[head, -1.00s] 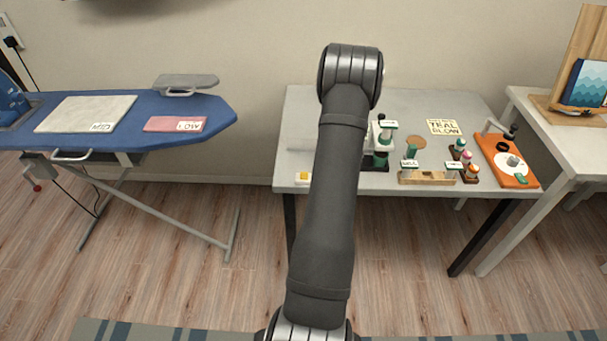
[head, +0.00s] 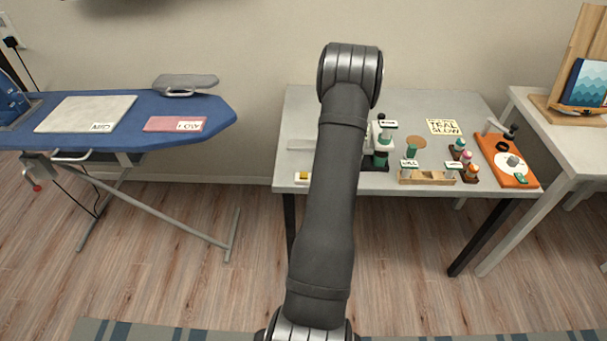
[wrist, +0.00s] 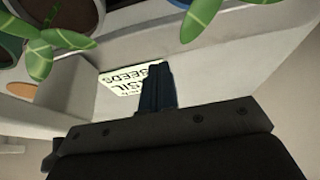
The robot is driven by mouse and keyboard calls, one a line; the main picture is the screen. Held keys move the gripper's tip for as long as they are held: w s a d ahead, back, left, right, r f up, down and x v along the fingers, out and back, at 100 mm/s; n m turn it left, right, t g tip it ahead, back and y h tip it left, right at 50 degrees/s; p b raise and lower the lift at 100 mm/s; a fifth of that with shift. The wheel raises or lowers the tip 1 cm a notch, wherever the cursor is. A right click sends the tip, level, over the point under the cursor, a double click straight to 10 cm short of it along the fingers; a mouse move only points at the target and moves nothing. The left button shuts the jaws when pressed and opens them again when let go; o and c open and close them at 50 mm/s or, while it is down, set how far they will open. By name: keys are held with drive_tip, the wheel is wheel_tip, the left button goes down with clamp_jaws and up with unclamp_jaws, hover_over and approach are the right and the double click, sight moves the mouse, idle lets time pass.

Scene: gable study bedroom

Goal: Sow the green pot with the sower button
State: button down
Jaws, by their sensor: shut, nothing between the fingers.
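In the wrist view, my gripper (wrist: 158,88) has its dark fingers closed together with nothing between them. They point at a white label (wrist: 130,82) reading "BASIL SEEDS" on a pale housing; I cannot tell whether they touch it. Green leaves (wrist: 40,58) hang at the upper left, beside a dark teal rim (wrist: 10,47) and a brown round rim (wrist: 80,14). I cannot tell which of these is the green pot. No sower button can be made out. In the head view, my arm hides the gripper.
A grey table (head: 300,125) carries a green-and-white device (head: 382,150), a wooden rack (head: 428,177) and an orange board (head: 507,160). A small white piece with a yellow top (head: 302,177) lies at its front left edge. A blue ironing board (head: 190,130) stands left.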

drive_tip(key=shift+s+a+r, duration=0.1)
drive_tip(key=shift+s+r, duration=0.2)
drive_tip(key=s+a+r+n+t, duration=0.1)
drive_tip(key=s, duration=0.1)
drive_tip(key=s+a+r+n+t+h, duration=0.1)
drive_tip(key=s+r+n, duration=0.1)
drive_tip(key=s+a+r+n, duration=0.2)
drive_tip(key=s, duration=0.1)
drive_tip(key=shift+t, duration=0.4)
drive_tip(key=s+a+r+n+t+y, duration=0.1)
drive_tip(key=s+a+r+n+y, duration=0.2)
drive_tip(key=s+a+n, duration=0.3)
drive_tip(key=s+a, duration=0.3)
drive_tip(key=s, duration=0.1)
drive_tip(key=shift+t, duration=0.3)
drive_tip(key=shift+f, duration=4.3)
drive_tip(key=shift+f, duration=0.45)
